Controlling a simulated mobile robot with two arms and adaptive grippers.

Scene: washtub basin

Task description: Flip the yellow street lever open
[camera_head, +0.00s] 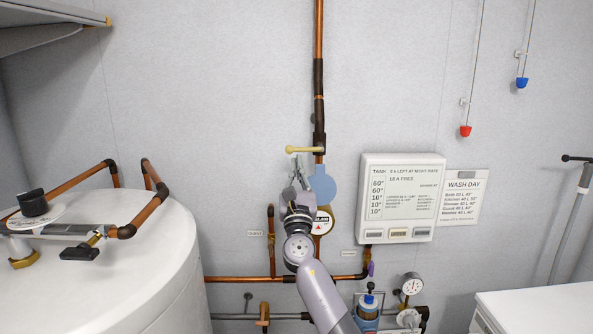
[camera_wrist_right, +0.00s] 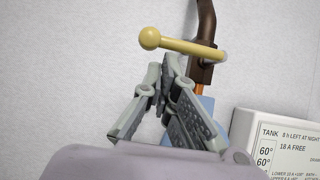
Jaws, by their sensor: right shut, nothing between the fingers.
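The yellow lever (camera_head: 303,150) is a short rod with a ball end on the vertical copper pipe. It points left from the pipe, about level. In the right wrist view the lever (camera_wrist_right: 185,46) crosses the upper middle, ball end to the left. My right gripper (camera_head: 296,168) is shut and empty, just below the lever. In the right wrist view its fingertips (camera_wrist_right: 161,70) are close under the rod; I cannot tell whether they touch it. My left gripper is in neither view.
A white panel (camera_head: 402,197) is on the wall to the right. A white tank (camera_head: 130,265) with copper pipes stands at left. Pipes and a gauge (camera_head: 411,284) sit lower right. The wall left of the lever is clear.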

